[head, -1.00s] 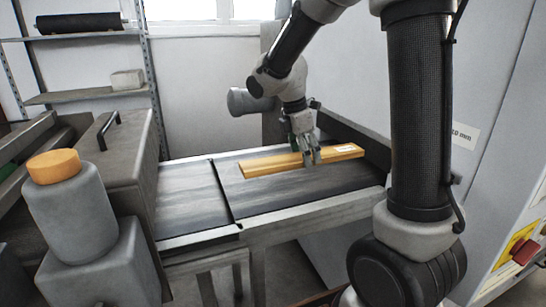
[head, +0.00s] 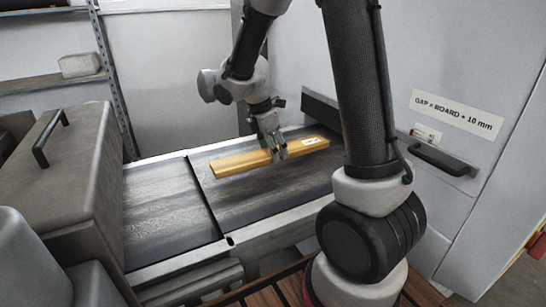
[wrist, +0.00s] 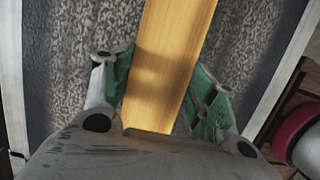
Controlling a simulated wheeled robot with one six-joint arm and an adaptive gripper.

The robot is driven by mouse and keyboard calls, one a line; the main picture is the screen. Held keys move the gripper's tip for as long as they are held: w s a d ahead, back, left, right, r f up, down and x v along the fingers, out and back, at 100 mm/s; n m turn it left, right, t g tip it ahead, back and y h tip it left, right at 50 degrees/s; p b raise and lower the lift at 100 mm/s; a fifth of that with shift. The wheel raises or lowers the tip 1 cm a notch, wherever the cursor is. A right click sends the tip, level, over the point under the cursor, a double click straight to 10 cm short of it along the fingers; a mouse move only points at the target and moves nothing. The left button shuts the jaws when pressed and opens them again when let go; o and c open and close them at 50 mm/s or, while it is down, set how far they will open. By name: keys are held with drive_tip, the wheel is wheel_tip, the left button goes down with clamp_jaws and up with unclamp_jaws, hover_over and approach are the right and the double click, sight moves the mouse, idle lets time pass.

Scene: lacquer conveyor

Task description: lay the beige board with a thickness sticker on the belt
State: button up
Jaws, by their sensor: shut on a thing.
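The beige board (head: 232,163) is a long yellowish plank with a small white sticker (head: 310,141) near its right end. It lies along the far part of the dark belt (head: 262,193); whether it rests fully on the belt or just above it I cannot tell. My gripper (head: 277,153) is over the board, a little right of its middle, with its fingers shut on it. In the wrist view the board (wrist: 170,65) runs between the green-sided fingers of my gripper (wrist: 160,95). The fingertips themselves are partly hidden.
A metal rail (head: 280,225) edges the belt at the front. A grey housing with a black handle (head: 70,165) stands at left. A white cabinet at right bears a "GAP = BOARD + 10 mm" label (head: 456,113) and a black handle (head: 444,158). A slatted wooden surface (head: 285,291) is below.

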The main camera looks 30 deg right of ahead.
sight(264, 154)
drive_tip(key=shift+f, duration=1.4)
drive_tip(key=o, duration=1.3)
drive_tip(key=shift+f, duration=0.1)
drive_tip(key=shift+c, duration=0.2)
drive_tip(key=v, duration=1.2)
drive_tip(key=shift+d, duration=0.1)
drive_tip(key=s+d+r+m+t+y, duration=0.1)
drive_tip(key=s+d+r+m+t, duration=0.1)
drive_tip(key=s+m, duration=0.7)
drive_tip(key=s+d+r+m+t+y, duration=0.2)
drive_tip(key=s+r+m, duration=0.3)
drive_tip(key=s+m, duration=0.4)
drive_tip(key=s, duration=0.3)
drive_tip(key=shift+s+d+r, duration=0.15)
drive_tip(key=shift+s+r, duration=0.05)
drive_tip(key=shift+s, duration=0.15)
